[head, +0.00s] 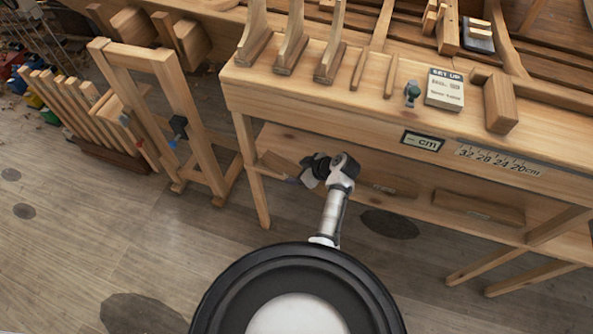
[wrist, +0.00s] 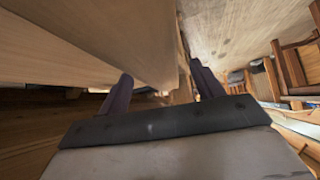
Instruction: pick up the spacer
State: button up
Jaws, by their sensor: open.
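No piece is clearly marked as the spacer. On the workbench (head: 300,95) lie candidates: a thick wooden block (head: 499,105) at the right and two thin wooden strips (head: 391,76) near the middle. I cannot tell which is the spacer. My gripper (head: 308,172) is at the bench's front left, below the level of its top and apart from these pieces. In the wrist view my gripper (wrist: 163,88) has its two dark fingers spread, with nothing held between them.
Several wooden brackets (head: 288,48) stand on the bench's left. A lower shelf (head: 400,185) runs under the top. A wooden frame (head: 183,95) stands left; the floor (head: 80,240) in front is clear.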

jog(key=shift+x, duration=0.75)
jog(key=c, duration=1.1)
jog(key=shift+r, duration=0.1)
jog(key=shift+c, duration=0.7)
jog(key=shift+r, duration=0.1)
